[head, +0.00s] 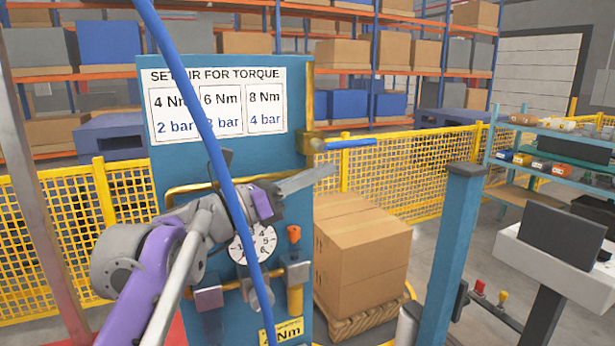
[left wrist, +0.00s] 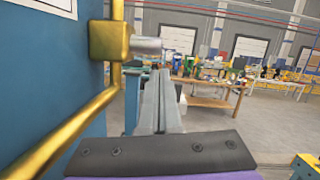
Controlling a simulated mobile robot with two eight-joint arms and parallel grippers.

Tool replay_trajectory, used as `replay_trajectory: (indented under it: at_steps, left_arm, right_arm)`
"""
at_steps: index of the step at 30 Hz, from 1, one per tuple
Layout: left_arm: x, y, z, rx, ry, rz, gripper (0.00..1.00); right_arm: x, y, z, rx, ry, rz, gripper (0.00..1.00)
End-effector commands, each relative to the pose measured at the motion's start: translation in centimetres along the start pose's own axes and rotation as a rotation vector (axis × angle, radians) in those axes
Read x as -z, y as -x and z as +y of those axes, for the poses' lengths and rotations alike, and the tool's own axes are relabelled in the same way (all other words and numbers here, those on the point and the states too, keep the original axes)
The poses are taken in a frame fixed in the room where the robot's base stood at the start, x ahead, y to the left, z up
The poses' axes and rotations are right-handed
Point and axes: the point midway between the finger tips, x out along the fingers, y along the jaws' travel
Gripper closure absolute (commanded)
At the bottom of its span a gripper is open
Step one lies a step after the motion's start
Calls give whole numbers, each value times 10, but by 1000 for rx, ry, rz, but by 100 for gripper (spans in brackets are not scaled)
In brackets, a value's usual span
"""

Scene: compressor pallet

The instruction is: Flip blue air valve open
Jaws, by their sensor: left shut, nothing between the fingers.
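The air valve has a brass body (head: 312,143) on the right edge of the blue panel (head: 180,160). Its blue lever (head: 352,144) points level to the right, away from the panel. My left gripper (head: 322,173) is shut and empty, with its tips just below the lever and apart from it as far as I can tell. The lever is not clear there. My right gripper is not in view.
A blue hose (head: 220,160) hangs across the panel and my left arm. A round gauge (head: 252,243) sits below. A brass pipe (left wrist: 60,140) runs close beside the gripper. Boxes on a pallet (head: 360,250) and a blue post (head: 452,250) stand to the right.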

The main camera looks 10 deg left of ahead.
Motion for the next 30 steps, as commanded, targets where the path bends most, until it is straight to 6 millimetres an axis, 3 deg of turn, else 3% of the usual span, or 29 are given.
replay_trajectory:
  at_steps: [3, 10, 30]
  left_arm:
    - [0, -24, -1, 3, 1, 0, 100]
    - [0, -51, 0, 1, 0, 0, 100]
    - [-3, -52, 3, 3, 1, -24, 100]
  right_arm:
    - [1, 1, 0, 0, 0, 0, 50]
    - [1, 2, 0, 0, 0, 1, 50]
    - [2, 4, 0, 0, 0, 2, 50]
